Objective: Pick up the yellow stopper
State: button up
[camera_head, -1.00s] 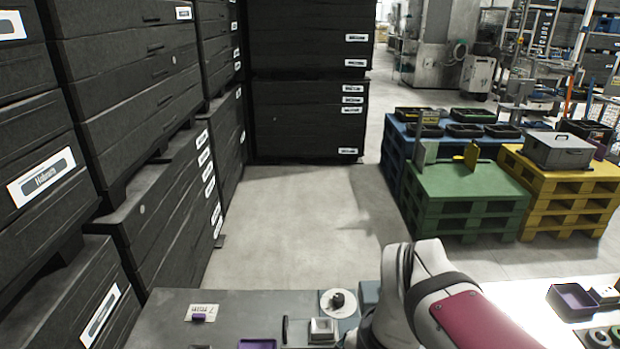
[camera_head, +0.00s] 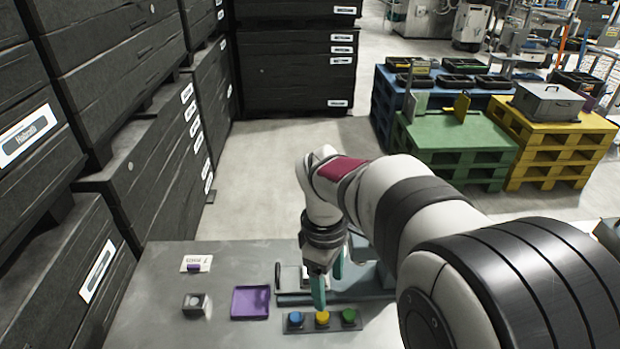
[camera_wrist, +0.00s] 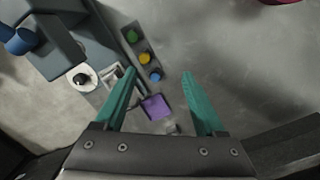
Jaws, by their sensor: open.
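The yellow stopper (camera_head: 322,317) sits in the middle of a dark strip, between a blue stopper (camera_head: 296,318) and a green stopper (camera_head: 349,315). In the wrist view the yellow stopper (camera_wrist: 144,58) lies beyond the fingertips, up and left of the gap between them. My gripper (camera_head: 330,285) has teal fingers and is open and empty, above and apart from the row in the head view. In the wrist view the open fingers (camera_wrist: 158,75) have a clear gap between them.
A purple tray (camera_head: 250,316) and a small grey block (camera_head: 196,306) stand left of the strip. A labelled card (camera_head: 203,258) lies farther back. In the wrist view a grey machine (camera_wrist: 60,50) with a white disc (camera_wrist: 82,79) stands left of the stoppers.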

aim_at(322, 315)
jog(key=w+a+f+n, duration=0.2)
jog(key=w+f+n, duration=0.1)
jog(key=w+n, duration=0.15)
jog(key=shift+h, duration=0.3)
jog(key=f, duration=0.5)
jog(key=d+f, duration=0.1)
jog(key=f, duration=0.9)
jog(key=shift+w+d+f, duration=0.1)
jog(key=shift+d+f, duration=0.25)
grip_shut()
